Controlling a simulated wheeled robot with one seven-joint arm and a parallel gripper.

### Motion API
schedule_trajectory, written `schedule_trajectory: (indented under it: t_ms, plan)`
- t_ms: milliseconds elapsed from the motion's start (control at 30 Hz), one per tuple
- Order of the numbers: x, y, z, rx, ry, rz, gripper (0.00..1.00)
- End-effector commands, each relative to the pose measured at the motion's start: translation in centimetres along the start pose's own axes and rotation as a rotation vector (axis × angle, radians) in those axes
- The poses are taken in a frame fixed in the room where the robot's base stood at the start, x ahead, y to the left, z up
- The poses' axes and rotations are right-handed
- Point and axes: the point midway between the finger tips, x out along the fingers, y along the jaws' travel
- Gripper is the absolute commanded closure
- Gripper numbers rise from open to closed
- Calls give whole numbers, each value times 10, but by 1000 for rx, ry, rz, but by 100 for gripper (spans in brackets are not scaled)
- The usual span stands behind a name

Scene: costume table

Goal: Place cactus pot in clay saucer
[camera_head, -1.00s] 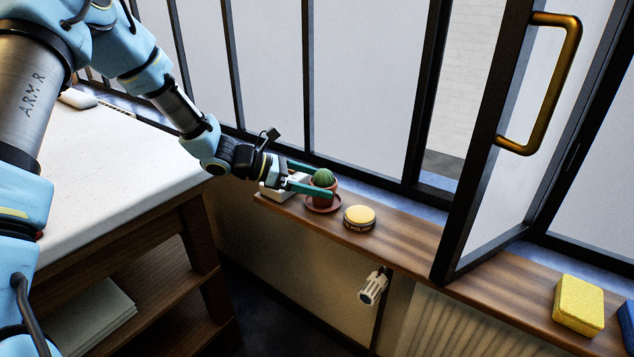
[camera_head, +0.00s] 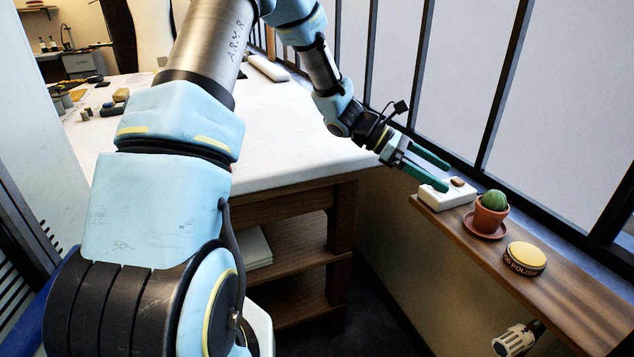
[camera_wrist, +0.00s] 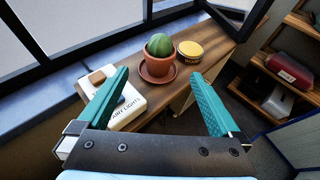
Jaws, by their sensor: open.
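The cactus pot (camera_head: 489,216), a terracotta pot with a round green cactus, stands upright in the clay saucer (camera_head: 486,234) on the wooden sill. In the wrist view the pot (camera_wrist: 158,65) and the saucer (camera_wrist: 157,78) lie ahead of my gripper, beyond and between its fingertips. My gripper (camera_head: 447,176) is open and empty, with teal fingers, up and to the left of the pot in the head view. In the wrist view, my gripper (camera_wrist: 163,90) shows its fingers wide apart, clear of the pot.
A white switch box (camera_head: 447,194) sits left of the saucer, close to my fingers. A yellow-lidded polish tin (camera_head: 525,258) stands right of it on the narrow sill (camera_head: 560,300). Black window bars run behind. A white-topped table (camera_head: 285,150) is left. A radiator valve (camera_head: 515,340) juts below the sill.

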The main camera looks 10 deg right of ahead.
Motion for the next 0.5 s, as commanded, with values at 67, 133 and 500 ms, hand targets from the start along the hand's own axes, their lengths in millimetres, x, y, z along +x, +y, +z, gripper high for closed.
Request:
schedule_trajectory:
  t_ms: [67,133,500]
  plan:
    - [-5,-4,-4,19,27,-3,0]
    - [-17,-15,-14,71,98,-15,0]
    - [-211,-155,-117,724,884,-325,0]
